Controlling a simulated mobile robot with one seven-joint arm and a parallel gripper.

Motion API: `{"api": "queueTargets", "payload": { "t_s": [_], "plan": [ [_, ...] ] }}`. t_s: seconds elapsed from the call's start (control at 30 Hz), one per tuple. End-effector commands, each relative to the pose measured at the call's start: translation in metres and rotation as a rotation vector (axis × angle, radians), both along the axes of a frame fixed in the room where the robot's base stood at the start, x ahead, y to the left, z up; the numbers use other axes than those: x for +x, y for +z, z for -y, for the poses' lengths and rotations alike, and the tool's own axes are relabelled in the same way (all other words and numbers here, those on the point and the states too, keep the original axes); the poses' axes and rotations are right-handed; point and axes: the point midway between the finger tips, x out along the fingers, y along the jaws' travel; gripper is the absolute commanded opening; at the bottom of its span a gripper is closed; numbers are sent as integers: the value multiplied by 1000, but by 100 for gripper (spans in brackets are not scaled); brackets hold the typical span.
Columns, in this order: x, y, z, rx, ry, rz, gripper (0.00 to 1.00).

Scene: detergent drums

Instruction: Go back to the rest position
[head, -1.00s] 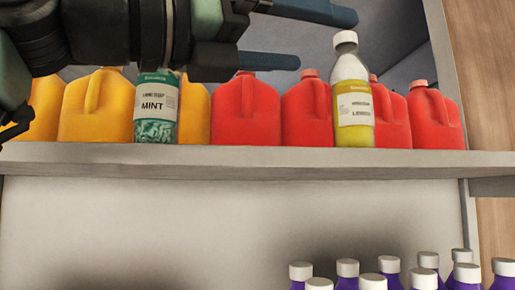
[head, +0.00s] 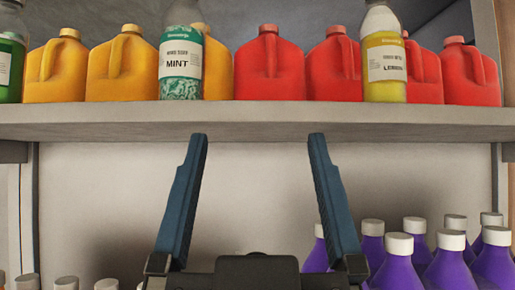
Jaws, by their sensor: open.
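My gripper (head: 258,140) is in the middle of the head view, its two blue fingers spread wide and pointing up. Nothing is between the fingers. The fingertips appear just below the upper shelf's front edge in the picture, and I cannot tell how far they are from it. A clear bottle labelled mint (head: 182,60) and a yellow bottle labelled lemon (head: 384,65) stand upright on that shelf, apart from the gripper.
The upper shelf (head: 262,122) also holds orange jugs (head: 121,72), red jugs (head: 270,68) and a green bottle (head: 10,68) at the left edge. Purple bottles with white caps (head: 398,262) stand below right. White caps (head: 66,283) show at lower left.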

Motion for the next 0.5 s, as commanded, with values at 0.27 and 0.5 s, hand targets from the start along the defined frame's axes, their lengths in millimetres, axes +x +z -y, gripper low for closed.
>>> {"api": "queueTargets", "payload": {
  "t_s": [0.27, 0.5],
  "plan": [
    [0, 0, 0, 0, 0, -2, 98],
    [0, -30, 0, 1, 1, -1, 98]
  ]
}}
